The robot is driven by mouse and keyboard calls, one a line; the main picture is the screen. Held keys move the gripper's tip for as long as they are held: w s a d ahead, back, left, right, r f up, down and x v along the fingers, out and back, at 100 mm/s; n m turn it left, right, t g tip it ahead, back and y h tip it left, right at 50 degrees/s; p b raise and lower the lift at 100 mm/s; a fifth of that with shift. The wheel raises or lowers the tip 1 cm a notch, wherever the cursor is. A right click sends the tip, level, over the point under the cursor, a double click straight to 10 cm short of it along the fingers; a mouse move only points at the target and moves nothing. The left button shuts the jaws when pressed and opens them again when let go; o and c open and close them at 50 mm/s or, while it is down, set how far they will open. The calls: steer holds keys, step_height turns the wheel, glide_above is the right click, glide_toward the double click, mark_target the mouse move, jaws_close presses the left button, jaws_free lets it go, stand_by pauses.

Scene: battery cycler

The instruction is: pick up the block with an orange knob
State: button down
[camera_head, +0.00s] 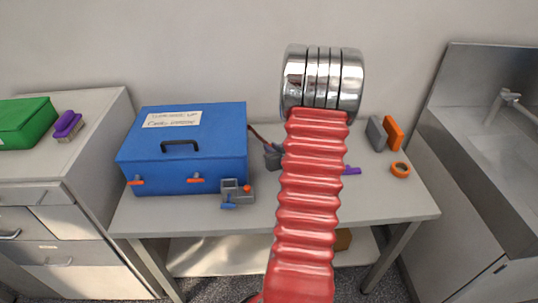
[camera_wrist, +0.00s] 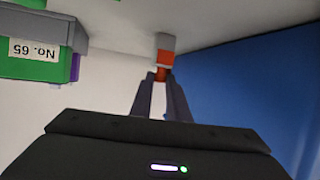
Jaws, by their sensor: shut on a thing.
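In the wrist view, a small block (camera_wrist: 166,42) with a grey end and an orange knob (camera_wrist: 162,73) is at the tips of my gripper (camera_wrist: 160,80). The two dark fingers are closed on the orange part. I cannot tell whether the grey end touches the table. In the head view my red arm hides most of the gripper. A dark grey piece (camera_head: 273,158) shows left of the arm; I cannot tell whether it is the held block.
A blue toolbox (camera_head: 195,160) stands left of my arm, close beside the gripper in the wrist view (camera_wrist: 260,80). A grey piece with a red-orange knob (camera_head: 237,193) sits before it. A green block labelled "No. 65" (camera_wrist: 30,68) is nearby. An orange ring (camera_head: 400,170) lies at right.

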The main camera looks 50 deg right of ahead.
steer(key=shift+r, duration=0.15)
stand_by(0.3)
step_height(320, 180, up, 10)
stand_by(0.5)
stand_by(0.6)
